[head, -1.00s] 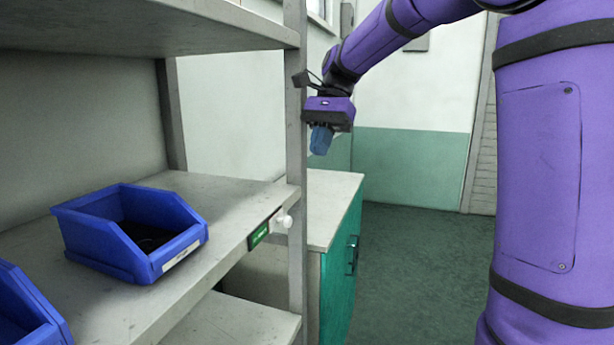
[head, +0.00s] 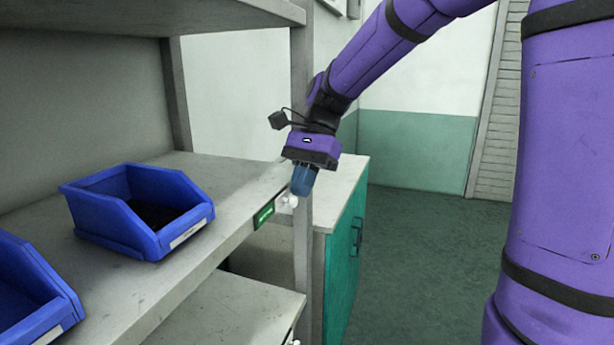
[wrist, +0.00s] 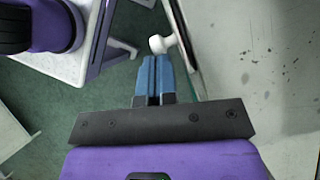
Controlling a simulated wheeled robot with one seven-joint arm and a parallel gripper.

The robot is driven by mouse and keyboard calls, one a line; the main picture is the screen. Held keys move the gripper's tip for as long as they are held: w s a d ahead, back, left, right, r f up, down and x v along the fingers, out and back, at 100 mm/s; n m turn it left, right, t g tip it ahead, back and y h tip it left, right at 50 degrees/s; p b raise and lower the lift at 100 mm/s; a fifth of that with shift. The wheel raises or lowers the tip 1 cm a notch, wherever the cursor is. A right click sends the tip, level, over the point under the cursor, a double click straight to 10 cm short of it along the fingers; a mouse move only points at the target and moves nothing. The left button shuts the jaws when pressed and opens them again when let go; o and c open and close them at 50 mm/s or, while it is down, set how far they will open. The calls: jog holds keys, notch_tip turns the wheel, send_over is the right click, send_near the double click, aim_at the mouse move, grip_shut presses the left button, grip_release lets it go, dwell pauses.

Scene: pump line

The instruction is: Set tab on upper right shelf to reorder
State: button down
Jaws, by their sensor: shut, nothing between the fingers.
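The tab is a small green label (head: 264,215) on the front edge of the upper shelf (head: 190,262), near its right end. A white knob (head: 289,201) sticks out beside it, partly hidden by my fingers in the head view. My gripper (head: 303,182) is shut and empty, with blue fingers pointing down at the knob. In the wrist view my gripper (wrist: 153,62) has its fingertips just short of the white knob (wrist: 158,44), a little to its left. I cannot tell whether they touch. The green face of the tab is not readable there.
A blue bin (head: 120,235) with dark contents stands on the upper shelf, and another blue bin (head: 35,305) is at the left.

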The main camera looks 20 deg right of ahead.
jog(key=shift+a, duration=0.1)
jog(key=s+a, duration=0.4)
jog(key=shift+s+a, duration=0.1)
jog(key=shift+s, duration=0.1)
dwell(0.4)
send_near(288, 199)
notch_tip(288, 199, up, 4)
jog(key=s+d, duration=0.2)
jog(key=shift+w+a+f, duration=0.1)
jog(key=shift+w, duration=0.05)
dwell(0.4)
